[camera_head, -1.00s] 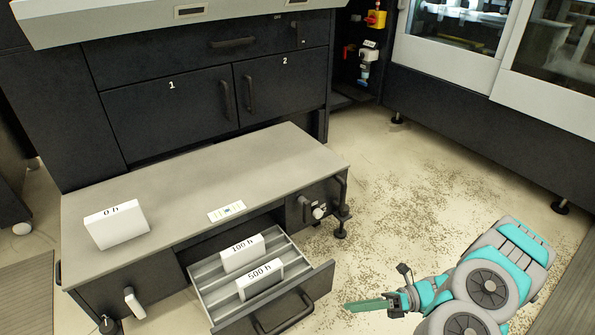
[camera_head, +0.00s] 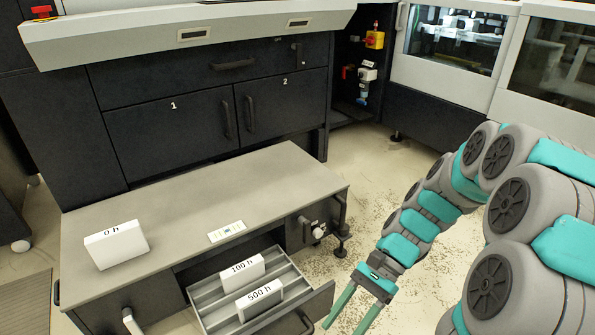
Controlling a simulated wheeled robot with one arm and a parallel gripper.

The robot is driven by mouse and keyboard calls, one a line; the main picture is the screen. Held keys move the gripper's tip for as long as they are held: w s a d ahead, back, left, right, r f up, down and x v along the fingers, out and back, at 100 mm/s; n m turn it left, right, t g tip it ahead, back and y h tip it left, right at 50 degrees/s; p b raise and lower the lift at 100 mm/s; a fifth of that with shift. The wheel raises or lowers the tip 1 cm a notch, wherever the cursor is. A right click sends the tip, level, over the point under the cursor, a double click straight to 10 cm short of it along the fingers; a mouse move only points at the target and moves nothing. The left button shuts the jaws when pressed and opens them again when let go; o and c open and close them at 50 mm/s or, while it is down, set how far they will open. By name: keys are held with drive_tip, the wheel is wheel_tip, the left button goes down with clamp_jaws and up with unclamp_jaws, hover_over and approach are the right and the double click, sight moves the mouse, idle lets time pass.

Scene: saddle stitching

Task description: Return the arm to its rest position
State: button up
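My arm, grey and teal, fills the right side of the head view and reaches down to the left. My gripper (camera_head: 342,328) is at the bottom, right of the open drawer (camera_head: 292,325). Its two green fingers point down and stand apart, with nothing seen between them. The fingertips are close to the bottom edge of the view. My gripper appears clear of the drawer in the picture, but I cannot tell its exact distance from it.
The low grey-topped bench (camera_head: 210,190) carries a white "0 h" block (camera_head: 116,245) and a small card (camera_head: 227,231). The drawer holds "100 h" (camera_head: 243,271) and "500 h" (camera_head: 260,299) blocks. Dark cabinets (camera_head: 170,135) stand behind. Speckled floor (camera_head: 350,190) is open between bench and arm.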

drive_tip(key=s+d+r+n+t+h, duration=0.3)
drive_tip(key=s+n+h, duration=0.1)
drive_tip(key=s+n, duration=0.1)
drive_tip(key=s+d+r+n+t+h+p, duration=0.1)
drive_tip(key=s+d+r+n+t+h, duration=0.1)
drive_tip(key=s, duration=0.5)
wheel_tip(320, 180, up, 3)
drive_tip(key=d+n+h, duration=0.1)
drive_tip(key=n+h, duration=0.1)
drive_tip(key=n, duration=0.1)
drive_tip(key=shift+d+f+t, duration=0.15)
drive_tip(key=shift+f+t, duration=0.05)
drive_tip(key=shift+t, duration=0.2)
